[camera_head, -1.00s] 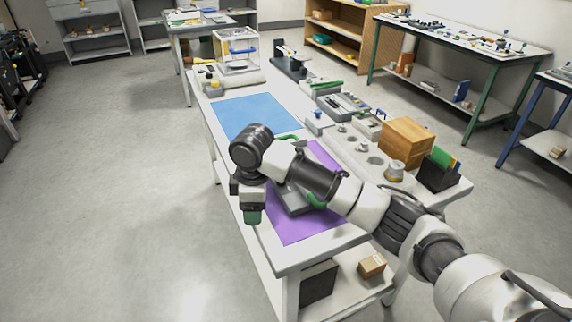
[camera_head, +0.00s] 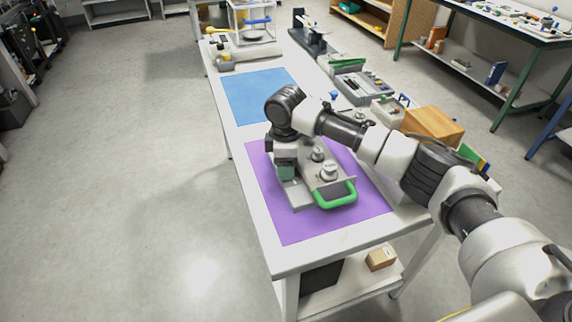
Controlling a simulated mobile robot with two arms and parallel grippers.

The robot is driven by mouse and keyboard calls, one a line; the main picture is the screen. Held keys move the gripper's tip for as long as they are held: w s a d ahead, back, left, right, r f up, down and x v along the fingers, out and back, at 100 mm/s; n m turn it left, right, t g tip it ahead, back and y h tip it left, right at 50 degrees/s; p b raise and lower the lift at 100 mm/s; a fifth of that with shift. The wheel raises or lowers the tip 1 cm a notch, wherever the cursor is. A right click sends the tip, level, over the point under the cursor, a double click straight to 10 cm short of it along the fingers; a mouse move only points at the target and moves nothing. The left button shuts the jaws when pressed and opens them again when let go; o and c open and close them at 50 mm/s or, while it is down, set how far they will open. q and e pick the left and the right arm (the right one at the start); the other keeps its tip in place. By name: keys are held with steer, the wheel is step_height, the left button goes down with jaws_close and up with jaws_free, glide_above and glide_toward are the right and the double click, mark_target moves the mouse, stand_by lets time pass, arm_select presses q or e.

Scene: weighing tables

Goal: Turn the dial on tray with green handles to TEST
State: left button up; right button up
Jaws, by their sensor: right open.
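The grey tray (camera_head: 301,196) with green handles lies on the purple mat (camera_head: 290,229) on the long white table. Its near green handle (camera_head: 337,196) is in plain view; the far one is hidden behind my arm. Two round light knobs stand on the tray: a nearer dial (camera_head: 328,172) and a farther one (camera_head: 318,154). Their markings are too small to read. My right gripper (camera_head: 287,174) points down over the tray's left side, left of the dials and apart from them. It is open and appears empty. My left gripper is out of view.
A blue mat (camera_head: 255,97) lies farther along the table (camera_head: 262,240). A wooden box (camera_head: 433,124), grey devices (camera_head: 360,87) and a glass-sided balance (camera_head: 252,22) stand along the right and far end. Open floor lies to the left.

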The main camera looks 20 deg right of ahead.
steer(key=shift+f, duration=0.5)
steer(key=shift+c, duration=1.5)
steer(key=c, duration=0.6)
steer(key=shift+r+m+p, duration=0.2)
steer(key=shift+m+p, duration=0.1)
steer(key=shift+p, duration=0.55)
steer(key=shift+c, duration=0.2)
steer(key=m+p, duration=0.9)
steer(key=p, duration=0.3)
steer(key=shift+a+r+p, duration=0.1)
steer(key=shift+p, duration=0.25)
steer(key=shift+m+p, duration=0.75)
steer(key=shift+m, duration=0.25)
steer(key=m+p, duration=0.2)
steer(key=m, duration=0.1)
steer(key=shift+m+p, duration=0.3)
steer(key=shift+m, duration=0.1)
steer(key=m+p, duration=0.2)
steer(key=m, duration=0.2)
steer(key=m+p, duration=0.1)
steer(key=m, duration=0.3)
steer(key=shift+f, duration=0.2)
arm_select(q)
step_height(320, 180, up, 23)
steer(key=p, duration=0.1)
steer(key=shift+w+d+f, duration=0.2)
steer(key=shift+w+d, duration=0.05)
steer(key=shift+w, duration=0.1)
arm_select(e)
steer(key=shift+m, duration=2.2)
